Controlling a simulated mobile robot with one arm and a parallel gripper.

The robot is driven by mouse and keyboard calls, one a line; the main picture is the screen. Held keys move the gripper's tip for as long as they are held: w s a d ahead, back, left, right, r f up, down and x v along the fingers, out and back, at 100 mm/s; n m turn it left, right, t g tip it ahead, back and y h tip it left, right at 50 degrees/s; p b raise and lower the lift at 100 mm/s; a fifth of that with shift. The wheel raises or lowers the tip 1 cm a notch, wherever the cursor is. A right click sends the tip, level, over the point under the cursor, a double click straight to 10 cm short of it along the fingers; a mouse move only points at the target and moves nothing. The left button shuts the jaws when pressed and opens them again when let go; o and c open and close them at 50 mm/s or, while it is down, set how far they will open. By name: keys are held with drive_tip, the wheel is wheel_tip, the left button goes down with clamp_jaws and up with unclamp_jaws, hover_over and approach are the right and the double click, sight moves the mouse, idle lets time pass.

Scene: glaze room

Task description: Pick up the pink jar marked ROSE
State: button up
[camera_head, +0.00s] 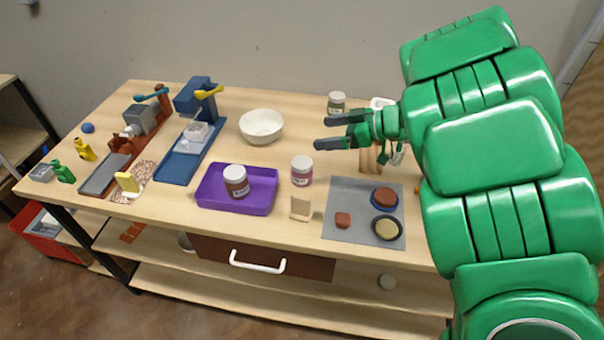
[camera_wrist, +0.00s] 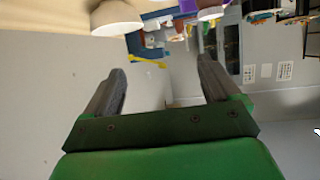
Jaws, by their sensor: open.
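The pink jar (camera_head: 302,171) with a white lid stands upright on the table, just right of the purple tray; its label is too small to read. My gripper (camera_head: 322,132) is open and empty, above the table and behind the pink jar in the head view, pointing left. Its two dark fingers are apart with nothing between them in the wrist view (camera_wrist: 160,85). The wrist view is tilted. A purple thing and a white round thing at its top edge are only partly visible there.
A brown jar (camera_head: 236,181) stands in the purple tray (camera_head: 211,194). A grey-lidded jar (camera_head: 336,103) is behind my gripper. A white bowl (camera_head: 261,125) stands left of it. A small wooden stand (camera_head: 300,207) and a grey mat (camera_head: 363,231) with several round pieces are in front.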

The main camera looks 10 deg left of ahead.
sight(306, 163)
drive_tip(key=f, duration=0.3)
drive_tip(key=s+a+f, duration=0.1)
drive_tip(key=f, duration=0.4)
drive_tip(key=shift+s+a+f, duration=0.15)
drive_tip(key=shift+s+f, duration=0.15)
drive_tip(key=shift+s+x, duration=0.2)
drive_tip(key=shift+x, duration=3.65)
drive_tip(key=c, duration=1.3)
